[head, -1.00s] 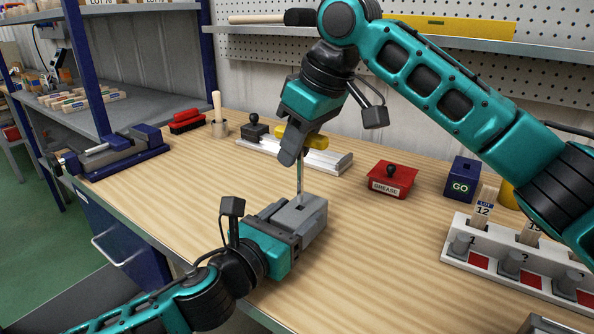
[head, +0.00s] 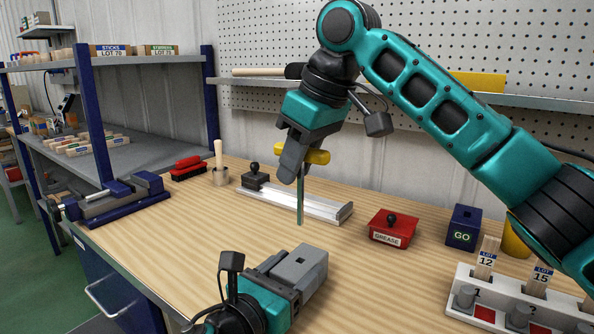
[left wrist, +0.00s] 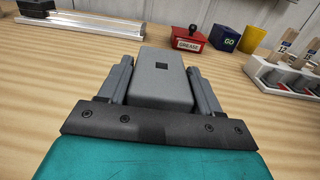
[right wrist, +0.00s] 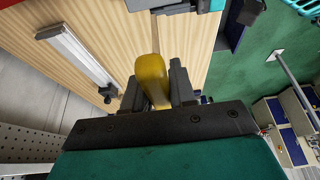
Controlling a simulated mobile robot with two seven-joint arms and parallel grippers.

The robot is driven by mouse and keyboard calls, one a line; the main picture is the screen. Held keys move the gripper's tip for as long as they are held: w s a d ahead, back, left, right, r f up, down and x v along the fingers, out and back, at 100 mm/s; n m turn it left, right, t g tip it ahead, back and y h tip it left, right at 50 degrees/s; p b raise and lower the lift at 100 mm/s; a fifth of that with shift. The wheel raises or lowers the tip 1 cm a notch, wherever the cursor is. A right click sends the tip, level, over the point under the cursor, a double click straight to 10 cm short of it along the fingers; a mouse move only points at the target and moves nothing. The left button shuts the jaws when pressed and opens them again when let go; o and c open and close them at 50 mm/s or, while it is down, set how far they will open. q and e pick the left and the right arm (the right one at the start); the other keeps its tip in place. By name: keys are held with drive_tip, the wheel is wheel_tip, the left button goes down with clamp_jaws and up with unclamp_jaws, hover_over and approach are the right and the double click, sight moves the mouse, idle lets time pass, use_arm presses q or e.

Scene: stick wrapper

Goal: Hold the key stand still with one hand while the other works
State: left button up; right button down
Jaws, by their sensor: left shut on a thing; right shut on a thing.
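The key stand is a grey block (head: 299,265) with a small square hole in its top, on the bench at the front. My left gripper (head: 291,277) is shut on it from both sides. The left wrist view shows the stand (left wrist: 162,85) between the fingers, its hole empty. My right gripper (head: 292,162) is shut on the yellow handle (head: 317,156) of a key with a thin upright shaft (head: 300,205). The shaft's lower end is above the stand, apart from it. The yellow handle (right wrist: 152,78) also shows between the right fingers in the right wrist view.
Behind the key lies a white rail (head: 310,204) with a dark knobbed block (head: 255,178). A red grease box (head: 392,229), a blue GO box (head: 464,228) and a white slotted rack (head: 463,293) stand to the right. A blue vise (head: 118,198) is at left. Bench around the stand is clear.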

idle(0.4)
use_arm(q)
drive_tip(key=o, duration=1.3)
drive_tip(key=v, duration=1.1)
drive_tip(key=shift+s+a+f, duration=0.1)
drive_tip(key=shift+s+a, duration=0.15)
use_arm(e)
drive_tip(key=shift+r+p, duration=1.1)
drive_tip(key=shift+r, duration=0.25)
use_arm(q)
drive_tip(key=s+a+r, duration=0.2)
drive_tip(key=s, duration=0.1)
drive_tip(key=s+a+r, duration=0.1)
drive_tip(key=r, duration=0.1)
drive_tip(key=shift+s, duration=0.3)
use_arm(e)
drive_tip(key=shift+s, duration=0.1)
